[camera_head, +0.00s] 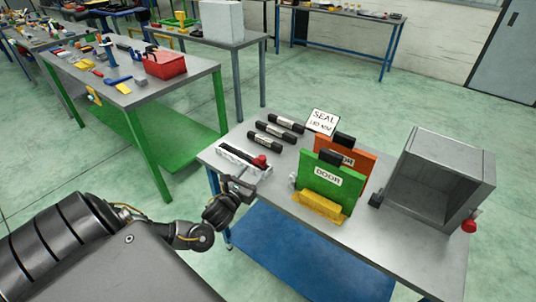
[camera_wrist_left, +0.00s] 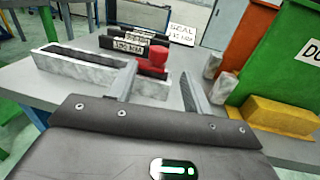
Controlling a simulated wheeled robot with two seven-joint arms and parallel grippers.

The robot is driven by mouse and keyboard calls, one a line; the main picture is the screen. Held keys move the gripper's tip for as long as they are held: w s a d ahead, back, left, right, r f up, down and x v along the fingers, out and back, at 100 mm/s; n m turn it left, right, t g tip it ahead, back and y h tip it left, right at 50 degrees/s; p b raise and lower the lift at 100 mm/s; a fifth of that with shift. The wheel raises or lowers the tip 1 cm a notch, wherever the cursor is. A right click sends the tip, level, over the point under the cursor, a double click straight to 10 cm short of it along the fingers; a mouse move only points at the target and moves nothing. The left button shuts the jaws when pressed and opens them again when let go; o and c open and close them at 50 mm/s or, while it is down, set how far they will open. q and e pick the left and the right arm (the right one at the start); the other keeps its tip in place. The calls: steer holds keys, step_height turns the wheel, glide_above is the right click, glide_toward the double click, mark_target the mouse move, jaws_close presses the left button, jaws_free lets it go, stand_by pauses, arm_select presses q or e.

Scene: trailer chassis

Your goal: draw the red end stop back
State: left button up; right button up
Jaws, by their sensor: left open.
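The red end stop (camera_head: 261,161) sits at the right end of a whitish slotted block (camera_head: 236,162) near the table's left edge. In the left wrist view the red end stop (camera_wrist_left: 153,60) shows just beyond and between my fingertips, with the whitish block (camera_wrist_left: 75,72) running off to the left. My left gripper (camera_head: 245,184) is open and empty, just in front of the red end stop. In the left wrist view its fingers (camera_wrist_left: 158,76) stand apart on either side of the stop; I cannot tell whether they touch it. My right gripper is not in view.
Several dark labelled bars (camera_head: 276,131) lie behind the block. A green DOOR panel (camera_head: 331,187) with a yellow base (camera_head: 320,208) and an orange panel (camera_head: 358,157) stand to the right. A SEAL sign (camera_head: 323,121) stands behind. A grey open box (camera_head: 436,181) is at the right end.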

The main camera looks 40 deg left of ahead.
mark_target(264, 156)
arm_select(q)
steer(key=shift+w+a+r, duration=0.1)
steer(key=shift+w+a, duration=0.1)
steer(key=shift+w, duration=0.35)
steer(key=shift+w+a+r, duration=0.1)
steer(key=shift+w+a, duration=0.1)
steer(key=shift+w, duration=0.3)
steer(key=w, duration=0.4)
steer(key=w+a+p, duration=0.1)
steer(key=w, duration=0.2)
steer(key=shift+f, duration=0.15)
steer(key=shift+w+a, duration=0.15)
steer(key=shift+w, duration=0.3)
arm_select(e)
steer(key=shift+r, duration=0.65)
